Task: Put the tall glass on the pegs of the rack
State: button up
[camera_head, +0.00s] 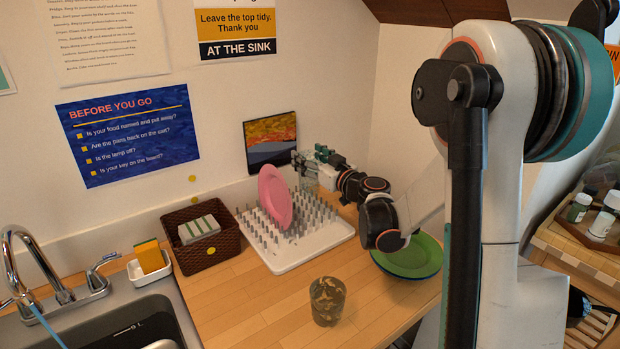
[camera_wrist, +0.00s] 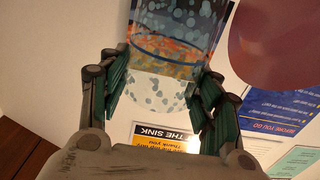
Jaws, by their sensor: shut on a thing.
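The tall glass (camera_wrist: 168,68) is clear with pale dots. In the wrist view it is between the two green-padded fingers of my gripper (camera_wrist: 163,88), which is shut on it. In the head view my gripper (camera_head: 303,163) is over the back right of the white rack (camera_head: 317,243) with its grey pegs. The glass (camera_head: 309,184) shows small just below the fingers, close to the peg tops. Whether it touches the pegs is hidden. A pink plate (camera_head: 274,195) stands tilted among the pegs just left of the glass.
A patterned tumbler (camera_head: 327,301) stands on the counter in front of the rack. Green plates (camera_head: 410,258) lie at the right below my arm. A brown basket (camera_head: 205,253) is left of the rack. A picture (camera_head: 270,142) leans on the wall behind my gripper.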

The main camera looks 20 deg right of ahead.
jog(key=shift+f+b, duration=0.75)
jog(key=shift+f, duration=1.55)
jog(key=o, duration=1.9)
jog(key=shift+f, duration=0.1)
jog(key=shift+c, duration=0.2)
jog(key=shift+s, duration=0.25)
jog(key=s+d+p, duration=0.2)
jog(key=s, duration=0.9)
jog(key=shift+s+d, duration=0.15)
jog(key=shift+s, duration=0.05)
